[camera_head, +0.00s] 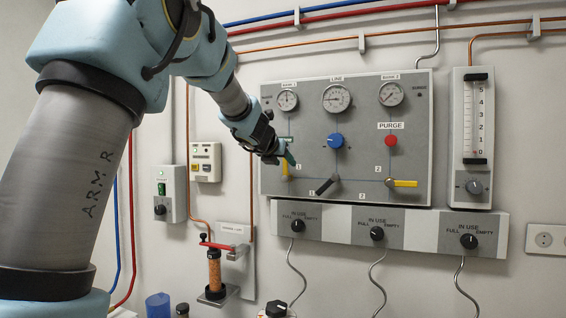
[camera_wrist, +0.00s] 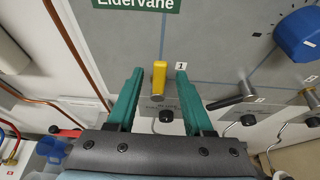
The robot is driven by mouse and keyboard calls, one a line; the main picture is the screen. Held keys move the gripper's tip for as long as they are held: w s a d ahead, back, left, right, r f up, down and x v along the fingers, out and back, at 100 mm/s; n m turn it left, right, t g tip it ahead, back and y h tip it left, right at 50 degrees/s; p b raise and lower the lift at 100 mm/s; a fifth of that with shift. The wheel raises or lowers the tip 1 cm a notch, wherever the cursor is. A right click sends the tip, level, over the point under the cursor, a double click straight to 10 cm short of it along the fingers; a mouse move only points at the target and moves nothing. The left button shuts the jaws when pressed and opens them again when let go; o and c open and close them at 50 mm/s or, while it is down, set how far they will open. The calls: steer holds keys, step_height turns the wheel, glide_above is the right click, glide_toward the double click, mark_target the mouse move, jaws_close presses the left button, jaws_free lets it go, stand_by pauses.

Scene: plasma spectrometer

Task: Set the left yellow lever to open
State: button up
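The left yellow lever (camera_head: 285,165) is on the left of the grey gas panel (camera_head: 350,110), under the first gauge, beside the label "1". In the wrist view the yellow lever (camera_wrist: 160,78) stands vertical, its handle pointing up. My gripper (camera_wrist: 150,85) is open, with one green finger on either side of the lever's lower end. The fingers appear apart from the lever. In the head view my gripper (camera_head: 288,158) is at the panel's left side and partly covers the lever. Whether it touches the panel cannot be told.
A black-handled lever (camera_head: 325,186) and a right yellow lever (camera_head: 404,183) sit lower on the panel. A blue knob (camera_head: 335,140) and a red button (camera_head: 391,140) are to the right. Black "IN USE" knobs (camera_head: 377,233) line the strip below. A red-handled valve (camera_head: 216,246) stands lower left.

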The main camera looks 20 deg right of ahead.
steer(key=shift+s+r, duration=0.1)
steer(key=p+v, duration=0.1)
steer(key=v, duration=0.9)
steer(key=shift+s+a, duration=0.25)
steer(key=a+f+n+g+y, duration=0.1)
steer(key=a+f+n+y, duration=0.7)
steer(key=a+f+n, duration=1.4)
steer(key=s+a+f+n+g, duration=0.3)
steer(key=s+a+f+n, duration=0.2)
steer(key=s+n, duration=0.4)
steer(key=s+a+f+n+g+y, duration=0.1)
steer(key=s+a+f+n+g, duration=0.3)
steer(key=s+f+n, duration=0.3)
steer(key=s+a+n, duration=0.1)
steer(key=s+n, duration=0.1)
steer(key=n, duration=0.3)
steer(key=shift+n, duration=0.4)
